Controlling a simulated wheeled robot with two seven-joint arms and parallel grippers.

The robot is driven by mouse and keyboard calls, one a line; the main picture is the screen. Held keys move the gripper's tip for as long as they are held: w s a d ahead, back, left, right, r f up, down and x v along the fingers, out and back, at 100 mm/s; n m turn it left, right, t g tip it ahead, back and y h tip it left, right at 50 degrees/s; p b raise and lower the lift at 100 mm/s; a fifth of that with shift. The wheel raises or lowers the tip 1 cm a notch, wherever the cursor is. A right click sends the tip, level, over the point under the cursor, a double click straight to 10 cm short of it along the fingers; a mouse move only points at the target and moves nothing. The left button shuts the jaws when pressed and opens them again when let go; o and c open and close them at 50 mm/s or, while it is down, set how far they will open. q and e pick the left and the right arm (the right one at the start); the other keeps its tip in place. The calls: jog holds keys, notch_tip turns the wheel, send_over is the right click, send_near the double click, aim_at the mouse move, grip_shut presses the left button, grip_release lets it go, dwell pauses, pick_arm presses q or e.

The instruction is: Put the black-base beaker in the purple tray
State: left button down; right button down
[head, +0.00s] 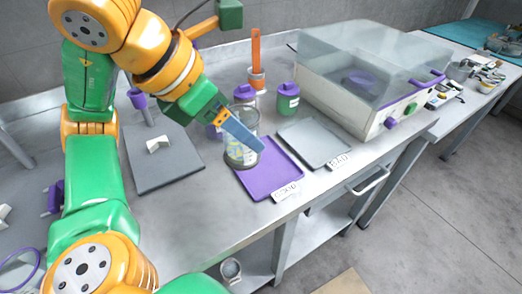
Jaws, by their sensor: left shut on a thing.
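The clear beaker (236,156) has a dark base and some yellowish and bluish marks on its side. It stands upright at the left part of the purple tray (276,178), which lies flat on the bench near its front edge. Whether its base touches the tray or hovers just above it, I cannot tell. My left gripper (243,134), with blue fingers, reaches down from the upper left and is shut on the beaker at its rim. The fingers hide part of the beaker. My right gripper is not in view.
A grey tray (318,147) lies right of the purple tray, with small label signs in front. A green jar (288,100) and an orange-handled tool (256,55) stand behind. A clear-lidded machine (370,75) is at the right. A dark grey mat (163,174) is at the left.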

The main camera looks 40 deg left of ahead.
aim_at(248, 123)
pick_arm(q)
jog(key=w+f, duration=0.2)
jog(key=w, duration=0.1)
jog(key=shift+a, duration=0.15)
jog(key=w+f, duration=0.1)
jog(key=f, duration=0.1)
jog(key=w+a+f+b, duration=0.1)
jog(key=w+f, duration=0.1)
jog(key=f, duration=0.1)
jog(key=w+f+b, duration=0.1)
jog(key=f, duration=0.1)
jog(key=shift+w+a+f, duration=0.15)
jog(key=shift+w+f, duration=0.2)
jog(key=shift+f, duration=0.4)
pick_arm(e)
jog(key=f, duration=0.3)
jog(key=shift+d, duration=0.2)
pick_arm(q)
jog(key=shift+f, duration=0.1)
jog(key=shift+c, duration=0.3)
grip_release()
